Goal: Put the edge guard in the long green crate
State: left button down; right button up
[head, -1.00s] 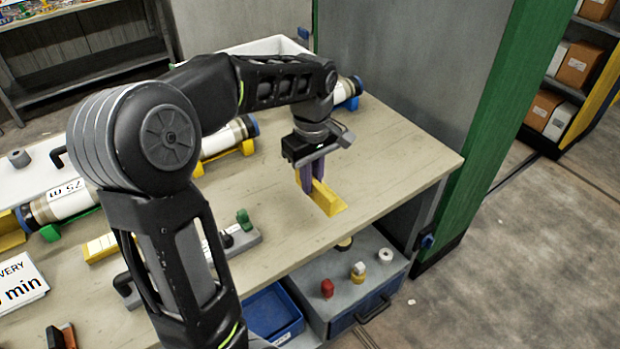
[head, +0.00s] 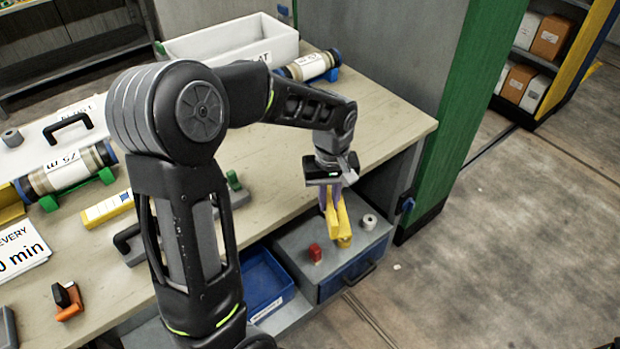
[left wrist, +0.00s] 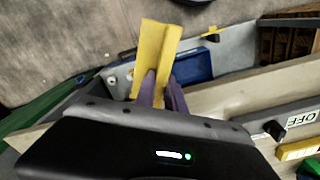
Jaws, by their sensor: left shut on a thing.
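My left gripper (head: 330,204) is shut on the yellow edge guard (head: 342,224). It holds the edge guard past the front edge of the bench, over the lower shelf unit in the head view. In the left wrist view the purple fingers (left wrist: 161,88) pinch the lower part of the upright, angled edge guard (left wrist: 157,52). I see no long green crate in these frames. My right gripper is not in view.
The pale wooden bench (head: 390,122) has clear room at its right. A white bin (head: 235,42) stands at the back. Below are a blue tray (head: 262,285) and a grey drawer unit (head: 300,245) with a red item (head: 315,253) and a white roll (head: 369,222). A green post (head: 455,110) stands at right.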

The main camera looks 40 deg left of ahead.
pick_arm(q)
jog(key=w+d+f+m, duration=0.3)
jog(key=d+f+m, duration=0.5)
jog(key=f, duration=0.5)
jog(key=shift+w+d+m, duration=0.2)
jog(key=shift+d+m, duration=0.2)
jog(key=shift+d, duration=0.65)
